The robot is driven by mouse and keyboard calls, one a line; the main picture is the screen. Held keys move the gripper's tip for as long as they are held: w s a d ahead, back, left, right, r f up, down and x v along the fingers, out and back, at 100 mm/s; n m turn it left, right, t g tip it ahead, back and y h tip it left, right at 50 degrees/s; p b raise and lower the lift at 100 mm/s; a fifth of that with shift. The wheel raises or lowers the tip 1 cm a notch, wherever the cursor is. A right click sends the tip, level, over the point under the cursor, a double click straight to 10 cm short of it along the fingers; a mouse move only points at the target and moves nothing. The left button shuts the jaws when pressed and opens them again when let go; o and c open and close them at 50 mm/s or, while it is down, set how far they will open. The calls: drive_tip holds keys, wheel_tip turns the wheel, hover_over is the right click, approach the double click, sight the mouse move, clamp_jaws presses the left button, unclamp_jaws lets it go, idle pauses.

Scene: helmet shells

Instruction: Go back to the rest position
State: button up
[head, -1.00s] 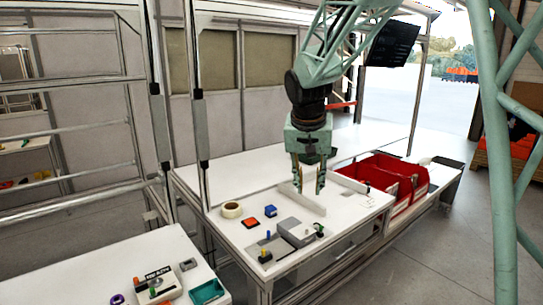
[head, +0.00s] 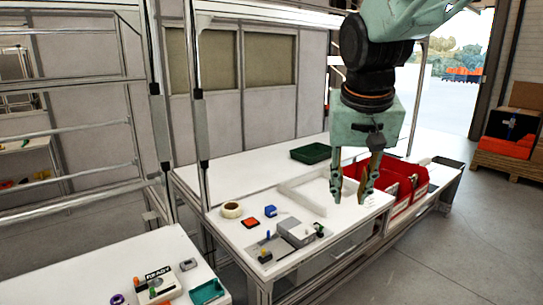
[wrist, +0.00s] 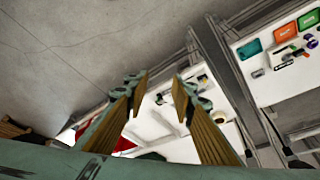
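My gripper (head: 350,198) hangs pointing down in front of the white workbench (head: 240,178), over its right part in the head view. Its two fingers are apart with nothing between them. In the wrist view, the gripper (wrist: 160,82) also shows a clear gap between the fingertips, with the bench and floor visible beyond. No helmet shell can be made out in either view.
Red bins (head: 413,178) stand right of and behind my gripper. A frame post (head: 200,120) rises at left.

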drive_tip(key=s+d+f, duration=0.1)
drive_tip(key=s, duration=1.5)
drive_tip(key=s+d+f+n, duration=0.1)
drive_tip(key=s+d, duration=0.1)
drive_tip(key=s, duration=1.4)
drive_tip(key=shift+n+y, duration=0.3)
drive_tip(key=shift+y, duration=0.1)
